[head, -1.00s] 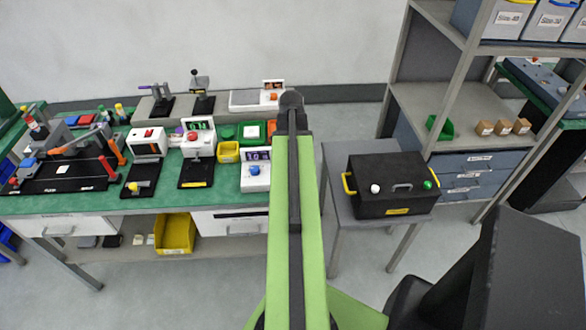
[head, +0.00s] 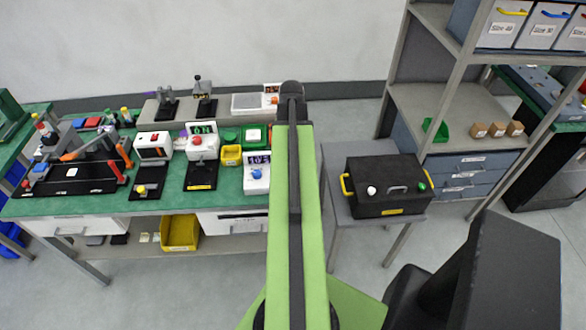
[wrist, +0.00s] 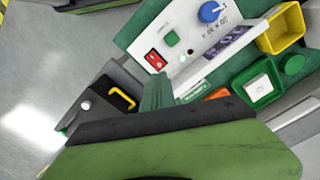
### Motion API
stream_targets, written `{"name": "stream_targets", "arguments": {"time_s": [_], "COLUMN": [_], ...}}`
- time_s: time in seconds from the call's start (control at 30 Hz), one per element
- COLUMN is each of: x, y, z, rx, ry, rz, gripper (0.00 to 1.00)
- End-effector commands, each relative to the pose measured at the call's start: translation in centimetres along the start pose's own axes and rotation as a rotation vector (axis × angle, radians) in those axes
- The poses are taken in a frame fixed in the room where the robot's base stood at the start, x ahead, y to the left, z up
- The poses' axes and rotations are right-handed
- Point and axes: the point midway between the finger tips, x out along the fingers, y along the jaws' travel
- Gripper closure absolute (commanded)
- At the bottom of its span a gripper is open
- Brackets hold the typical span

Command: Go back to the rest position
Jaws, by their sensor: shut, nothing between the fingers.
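My arm (head: 293,200) reaches straight ahead through the middle of the head view, a long green link with a dark strip ending in a dark rounded joint (head: 291,92). No object is seen held.
A green bench (head: 105,204) with several fixtures stands ahead on the left. A black box (head: 385,190) with yellow handles sits on a grey stand to the right; it also shows in the wrist view (wrist: 100,97). A shelf rack (head: 450,100) stands far right. Grey floor lies between.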

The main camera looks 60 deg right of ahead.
Motion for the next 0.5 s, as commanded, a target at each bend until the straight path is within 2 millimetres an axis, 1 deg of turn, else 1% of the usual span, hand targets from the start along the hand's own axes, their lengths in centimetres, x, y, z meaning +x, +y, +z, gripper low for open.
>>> {"name": "stream_targets", "arguments": {"time_s": [0.3,0.37,0.43,0.47,0.5], "x": [0.1,0.1,0.1,0.1,0.1], "y": [0.0,-0.5,-2.5,-4.0,-6.2], "z": [0.0,0.3,1.4,2.2,3.6], "rx": [0.0,-0.01,-0.05,-0.078,-0.123], "ry": [0.0,0.0,0.0,0.0,0.0], "rz": [0.0,0.0,0.0,0.0,0.0], "gripper": [1.0,1.0,1.0,1.0,1.0]}}
